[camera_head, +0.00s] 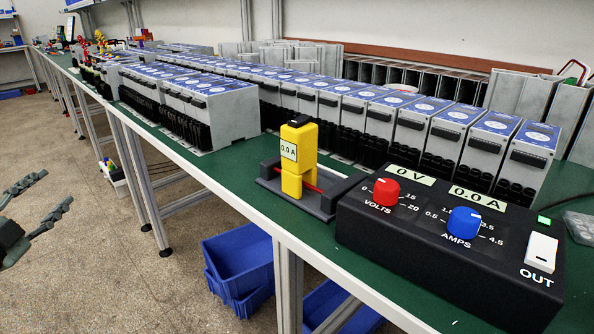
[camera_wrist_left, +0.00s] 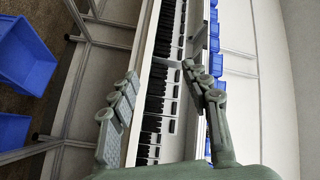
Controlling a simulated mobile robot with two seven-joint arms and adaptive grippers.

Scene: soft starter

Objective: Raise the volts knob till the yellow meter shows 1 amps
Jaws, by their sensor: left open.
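The red volts knob (camera_head: 386,191) sits on top of the black power supply box (camera_head: 440,255) at the right end of the table. The display above it (camera_head: 411,176) reads 0V. The blue amps knob (camera_head: 464,221) is beside it, and its display (camera_head: 478,197) reads 0.0 A. The yellow meter (camera_head: 299,160) stands upright in a dark stand left of the box and reads 0.0 A. My left gripper (camera_head: 52,205) is open and empty at the far left, off the table and well away from the knob. It also shows open in the left wrist view (camera_wrist_left: 160,100). My right gripper is not seen.
Rows of grey and blue soft starters (camera_head: 345,100) fill the green table (camera_head: 225,160) behind the meter and box. A white OUT switch (camera_head: 541,252) is on the box beside a lit green light (camera_head: 544,220). Blue bins (camera_head: 240,262) stand below the table edge.

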